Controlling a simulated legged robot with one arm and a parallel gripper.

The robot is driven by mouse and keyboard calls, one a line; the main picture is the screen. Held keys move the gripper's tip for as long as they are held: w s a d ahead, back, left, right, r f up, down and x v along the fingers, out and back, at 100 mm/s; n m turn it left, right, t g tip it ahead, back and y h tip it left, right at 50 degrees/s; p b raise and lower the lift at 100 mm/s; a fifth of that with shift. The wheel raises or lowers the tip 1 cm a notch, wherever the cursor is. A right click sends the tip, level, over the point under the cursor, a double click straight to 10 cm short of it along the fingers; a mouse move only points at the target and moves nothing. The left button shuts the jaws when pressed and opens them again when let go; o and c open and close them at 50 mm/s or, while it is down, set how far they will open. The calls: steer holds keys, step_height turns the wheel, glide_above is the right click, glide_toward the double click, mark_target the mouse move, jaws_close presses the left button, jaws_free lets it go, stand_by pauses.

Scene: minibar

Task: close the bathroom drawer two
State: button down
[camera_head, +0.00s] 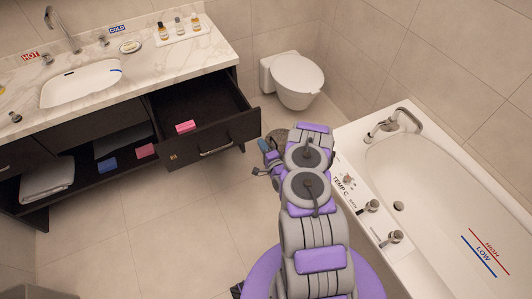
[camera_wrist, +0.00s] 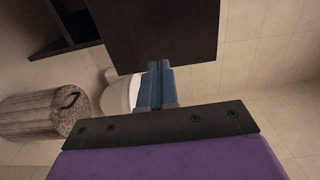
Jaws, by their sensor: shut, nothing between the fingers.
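The dark drawer (camera_head: 208,142) under the right part of the vanity is pulled open. It has a bar handle on its front, and a pink item (camera_head: 186,127) lies inside it. My gripper (camera_head: 260,170) is just right of the drawer's front right corner, partly hidden by my arm. In the wrist view my blue fingers (camera_wrist: 160,70) are together, empty, at the lower edge of a dark flat panel (camera_wrist: 155,30), which looks like part of the drawer. I cannot tell whether they touch it.
The bathtub (camera_head: 345,140) stands close to the right of my arm. Bare floor (camera_head: 165,220) lies in front of the vanity.

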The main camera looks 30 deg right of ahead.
mark_target(252, 127)
steer(key=w+b, duration=0.2)
steer(key=w, duration=0.5)
steer(key=shift+w+b, duration=0.3)
steer(key=shift+w+d, duration=0.1)
steer(key=shift+w, duration=0.05)
steer(key=shift+w+r, duration=0.1)
